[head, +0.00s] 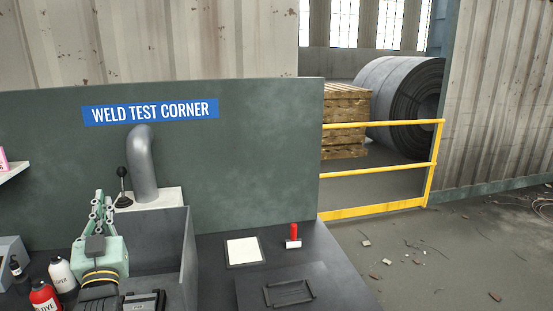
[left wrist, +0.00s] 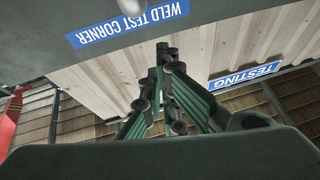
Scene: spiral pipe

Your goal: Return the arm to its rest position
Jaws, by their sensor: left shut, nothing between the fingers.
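My left gripper (head: 103,205) is in the lower left of the head view, above the workbench (head: 215,258). Its pale green fingers point up and away, in front of the grey panel. It is shut and holds nothing. In the left wrist view the green and black fingers (left wrist: 162,62) come together in the middle, with the wall and roof behind them. My right gripper is in neither view.
A red bottle (head: 44,297) and a white bottle (head: 62,274) stand left of my left arm. A grey bin (head: 178,255) and a bent grey pipe (head: 145,165) are close by. A white pad (head: 244,252) and a red-handled stamp (head: 293,237) lie to the right.

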